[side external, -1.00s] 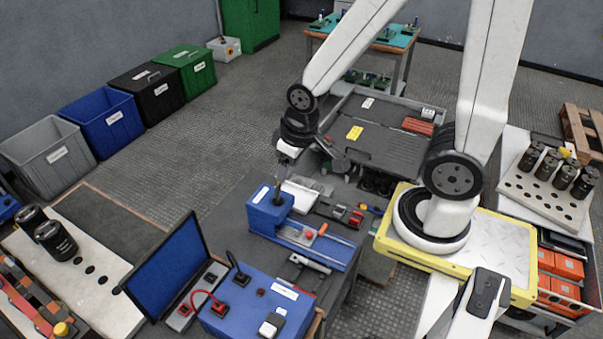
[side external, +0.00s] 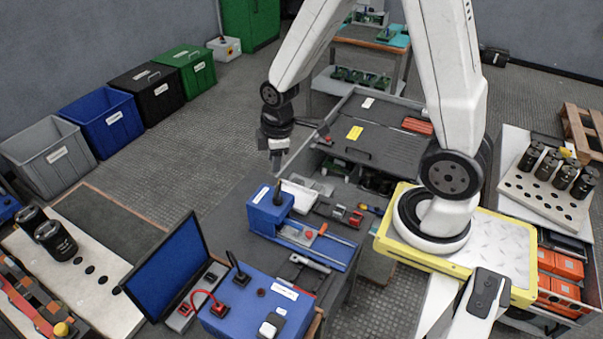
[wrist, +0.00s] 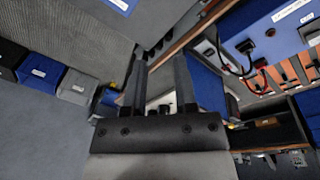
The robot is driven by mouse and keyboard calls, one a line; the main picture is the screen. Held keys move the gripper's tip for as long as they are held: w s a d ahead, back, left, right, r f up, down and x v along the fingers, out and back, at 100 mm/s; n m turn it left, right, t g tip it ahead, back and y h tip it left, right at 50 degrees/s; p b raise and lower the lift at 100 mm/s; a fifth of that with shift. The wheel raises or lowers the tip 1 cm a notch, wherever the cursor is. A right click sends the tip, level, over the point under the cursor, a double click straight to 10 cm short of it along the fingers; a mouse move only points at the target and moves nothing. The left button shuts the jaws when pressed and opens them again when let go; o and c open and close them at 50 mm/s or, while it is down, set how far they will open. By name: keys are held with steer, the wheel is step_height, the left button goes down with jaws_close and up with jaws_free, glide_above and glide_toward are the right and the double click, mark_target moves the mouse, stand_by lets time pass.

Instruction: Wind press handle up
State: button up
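A blue press-like unit (side external: 310,253) lies on the dark bench in the side view, with a blue block (side external: 268,218) at its left end. A black upright handle (side external: 278,193) stands on the block. A small orange-red handle (side external: 322,229) sits further right on the unit; I cannot tell which is the press handle. My gripper (side external: 276,168) is above the black handle, apart from it, pointing down. In the wrist view my gripper (wrist: 162,68) has its two fingers apart with nothing held between them.
A perforated rack (side external: 545,200) with black capacitors is right. Open floor lies left of the bench.

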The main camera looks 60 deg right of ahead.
mark_target(277, 188)
steer(key=shift+w+d+f+n+g, duration=0.25)
steer(key=shift+w+d+f+n, duration=0.6)
steer(key=shift+d+f+n, duration=0.95)
steer(key=shift+w+d+f+n+g, duration=0.3)
steer(key=shift+w+d+f+n, duration=0.8)
steer(key=shift+n, duration=1.35)
steer(key=shift+w+d+f+n+g, duration=0.25)
steer(key=shift+w+d+f+n, duration=0.6)
steer(key=shift+f+n, duration=1.15)
steer(key=shift+s+d+f, duration=0.1)
steer(key=shift+s+d, duration=0.05)
steer(key=shift+s, duration=0.05)
steer(key=shift+f, duration=4.25)
jaws_close()
